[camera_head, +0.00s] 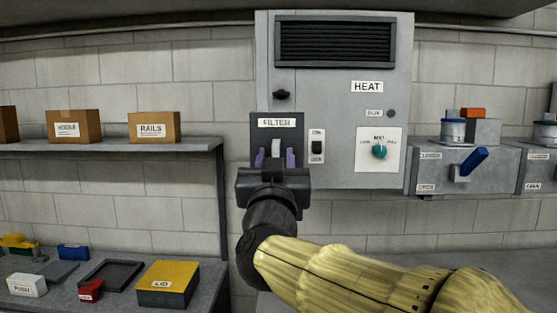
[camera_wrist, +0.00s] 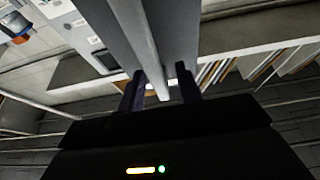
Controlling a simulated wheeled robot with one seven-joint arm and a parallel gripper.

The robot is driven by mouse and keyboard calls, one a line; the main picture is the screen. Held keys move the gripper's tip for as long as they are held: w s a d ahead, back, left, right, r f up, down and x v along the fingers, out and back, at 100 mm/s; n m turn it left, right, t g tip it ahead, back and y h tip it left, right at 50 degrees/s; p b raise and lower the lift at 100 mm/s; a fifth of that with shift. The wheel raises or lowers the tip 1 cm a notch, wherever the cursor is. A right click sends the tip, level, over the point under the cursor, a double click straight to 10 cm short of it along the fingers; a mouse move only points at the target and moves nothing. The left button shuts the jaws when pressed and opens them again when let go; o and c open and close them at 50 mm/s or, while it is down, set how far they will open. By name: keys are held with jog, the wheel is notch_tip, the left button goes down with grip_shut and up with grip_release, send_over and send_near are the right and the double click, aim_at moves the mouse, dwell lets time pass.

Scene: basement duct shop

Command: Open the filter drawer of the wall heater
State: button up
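The grey wall heater (camera_head: 335,130) hangs on the block wall. Its filter drawer is a dark grey front (camera_head: 259,136) at the lower left, under a FILTER label (camera_head: 277,123). A pale upright handle (camera_head: 276,146) stands out from the drawer front. My gripper (camera_head: 276,158) is in front of the drawer, with its two purple fingers on either side of the handle. Gaps show between the fingers and the handle, so the gripper looks open. In the wrist view the fingers (camera_wrist: 161,88) straddle a long pale bar, likely the handle (camera_wrist: 140,35). The drawer looks closed, but my gripper hides its lower part.
A switch (camera_head: 317,147) and a teal dial (camera_head: 380,151) sit just right of the drawer. A shelf (camera_head: 190,146) with cardboard boxes is at left, above a bench with a yellow-topped LID box (camera_head: 167,273). A blue-levered unit (camera_head: 470,165) is at right.

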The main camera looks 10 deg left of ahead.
jog(key=b+v, duration=0.5)
jog(key=v, duration=1.2)
jog(key=shift+s+f, duration=0.15)
jog(key=shift+f, duration=0.05)
jog(key=w+d+f+n+g, duration=0.1)
jog(key=w+d+f+g, duration=0.2)
jog(key=f, duration=0.5)
jog(key=w+d+f+n+g, duration=0.1)
jog(key=w+f+g, duration=0.2)
jog(key=w+f, duration=0.35)
jog(key=w+d+f+n+g, duration=0.1)
jog(key=w+d+f+g, duration=0.15)
jog(key=f, duration=0.75)
jog(key=s+d+f+m+g+h, duration=0.2)
jog(key=s+d+f+g, duration=0.3)
jog(key=d+f, duration=0.4)
jog(key=s+d+f+m+g+h, duration=0.1)
jog(key=s+d+f+m+g, duration=0.2)
jog(key=s+d+f+g, duration=0.3)
jog(key=d+f, duration=0.3)
jog(key=f, duration=0.4)
jog(key=shift+s+d+f+h, duration=0.15)
jog(key=shift+s+h, duration=0.05)
jog(key=shift+h, duration=0.2)
